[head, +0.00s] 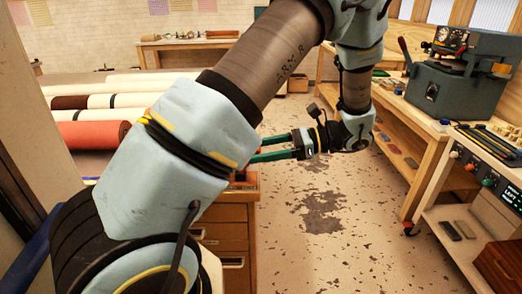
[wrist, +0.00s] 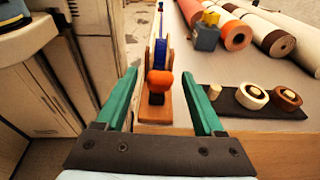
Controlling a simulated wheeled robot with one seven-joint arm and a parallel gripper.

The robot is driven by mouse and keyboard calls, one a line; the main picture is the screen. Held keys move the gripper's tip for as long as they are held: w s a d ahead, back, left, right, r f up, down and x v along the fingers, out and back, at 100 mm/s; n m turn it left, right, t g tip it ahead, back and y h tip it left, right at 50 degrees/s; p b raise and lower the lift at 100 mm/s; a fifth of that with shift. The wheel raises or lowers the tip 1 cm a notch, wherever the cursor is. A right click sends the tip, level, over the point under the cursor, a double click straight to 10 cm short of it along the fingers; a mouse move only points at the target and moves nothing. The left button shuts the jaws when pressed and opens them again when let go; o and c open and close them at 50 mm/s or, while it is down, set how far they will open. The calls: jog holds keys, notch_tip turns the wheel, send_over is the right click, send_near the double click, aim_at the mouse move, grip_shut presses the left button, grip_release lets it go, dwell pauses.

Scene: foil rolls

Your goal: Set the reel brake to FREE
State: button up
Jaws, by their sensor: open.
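In the wrist view an orange knob (wrist: 160,80) stands upright at the near end of a narrow wooden base (wrist: 149,113). A thin blue reel (wrist: 160,52) stands edge-on just behind it. I see no FREE marking, so I cannot tell the brake's setting. My gripper (wrist: 157,90) is open, its green fingers spread to either side of the knob with gaps showing; it holds nothing. In the head view my gripper (head: 266,149) points left, and my arm hides the knob and reel.
A blue block with a yellow top (wrist: 207,35) stands right of the reel. A dark mat (wrist: 232,106) holds round wooden pieces. Several rolls, one orange (wrist: 235,35), lie behind.

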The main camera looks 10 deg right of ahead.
jog(key=shift+d, duration=0.1)
jog(key=b+v, duration=0.3)
jog(key=v, duration=0.7)
jog(key=shift+d, duration=0.3)
